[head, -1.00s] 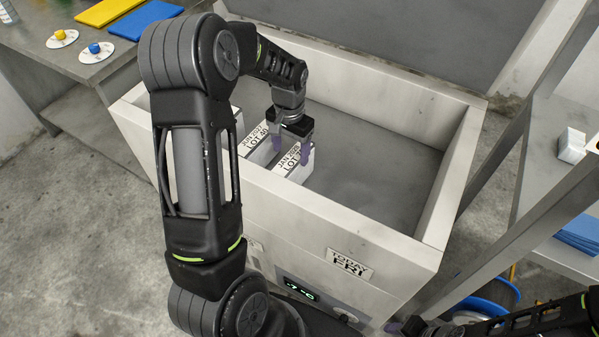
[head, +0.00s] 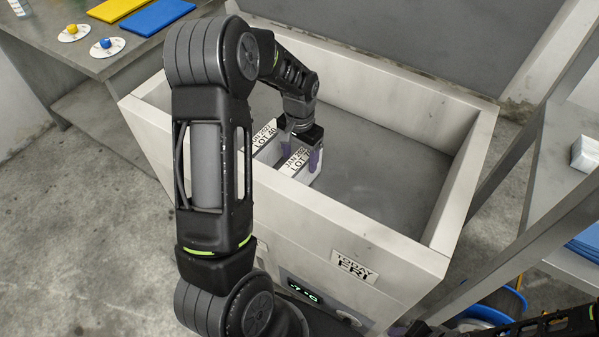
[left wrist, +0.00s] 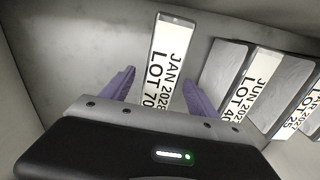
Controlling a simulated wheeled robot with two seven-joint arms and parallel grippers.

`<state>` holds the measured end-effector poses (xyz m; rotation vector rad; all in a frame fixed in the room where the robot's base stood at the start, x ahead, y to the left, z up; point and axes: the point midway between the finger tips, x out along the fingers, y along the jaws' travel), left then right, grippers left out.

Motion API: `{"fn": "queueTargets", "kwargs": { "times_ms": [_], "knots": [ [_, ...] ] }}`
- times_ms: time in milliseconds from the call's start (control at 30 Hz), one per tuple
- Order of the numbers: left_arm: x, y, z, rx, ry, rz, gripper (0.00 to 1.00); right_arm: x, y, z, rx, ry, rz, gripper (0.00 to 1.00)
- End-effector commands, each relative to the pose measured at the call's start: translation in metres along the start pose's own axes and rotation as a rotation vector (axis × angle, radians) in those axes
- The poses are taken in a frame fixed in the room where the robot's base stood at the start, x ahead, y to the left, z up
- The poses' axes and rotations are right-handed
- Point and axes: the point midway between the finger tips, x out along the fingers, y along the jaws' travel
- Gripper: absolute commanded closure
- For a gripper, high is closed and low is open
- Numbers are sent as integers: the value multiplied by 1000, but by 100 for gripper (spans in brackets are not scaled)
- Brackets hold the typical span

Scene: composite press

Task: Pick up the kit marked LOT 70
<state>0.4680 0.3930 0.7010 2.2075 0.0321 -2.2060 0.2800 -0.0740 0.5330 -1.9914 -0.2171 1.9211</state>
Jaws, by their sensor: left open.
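The kit marked LOT 70 (left wrist: 168,65) stands in the open chest with its white label, JAN 2028, facing up in the left wrist view. In the head view the kit (head: 294,165) is the rightmost of the row, its label partly covered by my gripper. My left gripper (head: 301,155) is open over it. In the left wrist view its purple fingers (left wrist: 160,92) lie one on each side of the kit; whether they touch it I cannot tell. My right gripper (head: 408,329) shows only partly at the bottom edge, and its jaws are unclear.
The LOT 40 kit (left wrist: 255,85) stands close to the right finger in the left wrist view, with a LOT 25 kit (left wrist: 303,112) beyond it. The chest's pale walls (head: 465,165) surround the kits. Its floor right of the kits is bare in the head view.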

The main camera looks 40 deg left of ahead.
Motion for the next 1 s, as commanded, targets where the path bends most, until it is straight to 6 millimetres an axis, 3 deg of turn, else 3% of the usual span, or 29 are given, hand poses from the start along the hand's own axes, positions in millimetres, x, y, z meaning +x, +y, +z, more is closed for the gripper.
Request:
{"fn": "queueTargets", "kwargs": {
  "times_ms": [400, 1000],
  "knots": [
    [48, 0, 1, 0, -3, 1, 31, -2, -1, 0, 0, 0, 0, 64],
    [51, 0, 1, 0, 1, 0, 31, -2, -1, 0, 0, 0, 0, 64]
  ]
}}
